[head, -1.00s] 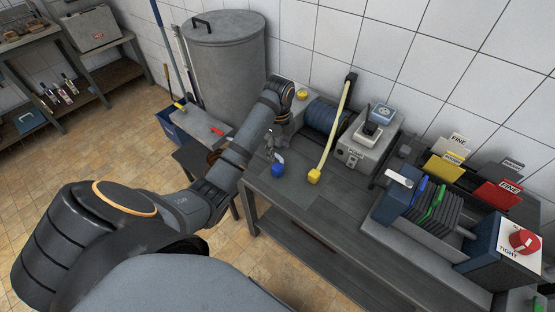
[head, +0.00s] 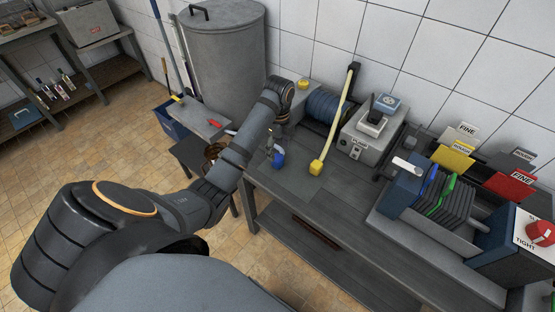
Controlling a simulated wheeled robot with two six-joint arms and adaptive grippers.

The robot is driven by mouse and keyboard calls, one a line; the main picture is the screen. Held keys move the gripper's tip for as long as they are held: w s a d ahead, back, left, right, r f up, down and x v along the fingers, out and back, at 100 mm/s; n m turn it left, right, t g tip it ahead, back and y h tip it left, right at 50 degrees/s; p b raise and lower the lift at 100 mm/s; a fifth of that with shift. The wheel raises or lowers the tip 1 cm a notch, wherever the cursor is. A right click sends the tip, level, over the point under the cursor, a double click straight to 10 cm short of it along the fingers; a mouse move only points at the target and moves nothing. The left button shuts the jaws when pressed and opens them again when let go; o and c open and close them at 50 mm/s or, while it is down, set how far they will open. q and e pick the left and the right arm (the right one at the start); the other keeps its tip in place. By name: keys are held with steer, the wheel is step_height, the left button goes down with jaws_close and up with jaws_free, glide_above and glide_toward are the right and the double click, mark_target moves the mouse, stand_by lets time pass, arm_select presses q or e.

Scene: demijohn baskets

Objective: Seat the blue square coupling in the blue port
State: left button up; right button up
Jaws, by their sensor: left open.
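The blue coupling (head: 279,159) is at the left end of the grey bench, left of the yellow end piece (head: 316,167) of a pale hose. It looks taller than wide; its square shape is too small to make out. My left gripper (head: 271,153) is open, pointing down close against the coupling's left side. I cannot tell whether the fingers touch it. A blue port cannot be made out for sure; blue shows on a plate edge (head: 431,180) of the press at the right. My right gripper is not in view.
The pale hose (head: 335,122) slants up to the back. A grey pump box (head: 363,142), a dark blue coil (head: 323,105) and a yellow knob (head: 303,84) stand behind. Label cards (head: 452,156) stand behind the press. The bench front (head: 320,205) is clear.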

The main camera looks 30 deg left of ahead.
mark_target(278, 157)
arm_select(q)
step_height(278, 157, down, 5)
steer(key=b, duration=0.3)
steer(key=shift+s+a+b, duration=0.1)
steer(key=shift+a+b, duration=0.05)
steer(key=shift+b, duration=0.2)
steer(key=shift+f, duration=0.2)
steer(key=shift+r, duration=0.1)
steer(key=c, duration=1.2)
